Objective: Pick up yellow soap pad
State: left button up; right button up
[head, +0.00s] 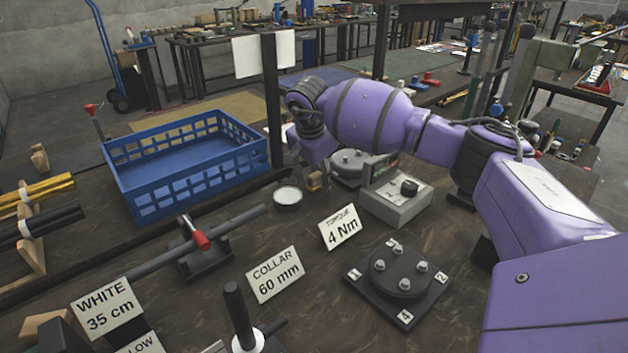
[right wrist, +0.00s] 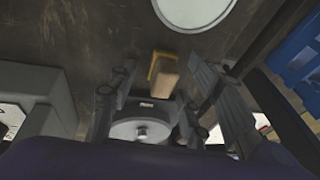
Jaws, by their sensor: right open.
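The yellow soap pad (head: 315,181) looks like a small tan block with a yellow edge. It lies on the dark bench beside a round white-topped tin (head: 288,196). In the right wrist view the pad (right wrist: 163,74) shows between the spread fingers of my right gripper (right wrist: 161,68). The fingers look apart from it, one on each side. My right gripper (head: 312,168) is open and empty, pointing down near the pad; in the head view it is mostly hidden by its own purple wrist. My left gripper is not in view.
A grey torque tester (head: 398,192) and a round metal disc fixture (head: 350,163) stand close by on the right. A blue crate (head: 190,165) is on the left, beside a dark upright post (head: 272,100).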

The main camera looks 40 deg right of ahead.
aim_at(317, 174)
jog(key=shift+d+f, duration=0.1)
jog(key=shift+f, duration=0.1)
jog(key=c, duration=1.1)
jog(key=shift+c, duration=0.2)
jog(key=shift+r, duration=0.1)
jog(key=shift+w+r, duration=0.1)
jog(key=shift+r, duration=0.35)
notch_tip(317, 174, up, 2)
jog(key=shift+r, duration=0.15)
jog(key=s+a+r, duration=0.9)
jog(key=s, duration=0.1)
jog(key=shift+a+r+p, duration=0.4)
jog(key=shift+p, duration=0.05)
jog(key=shift+s, duration=0.1)
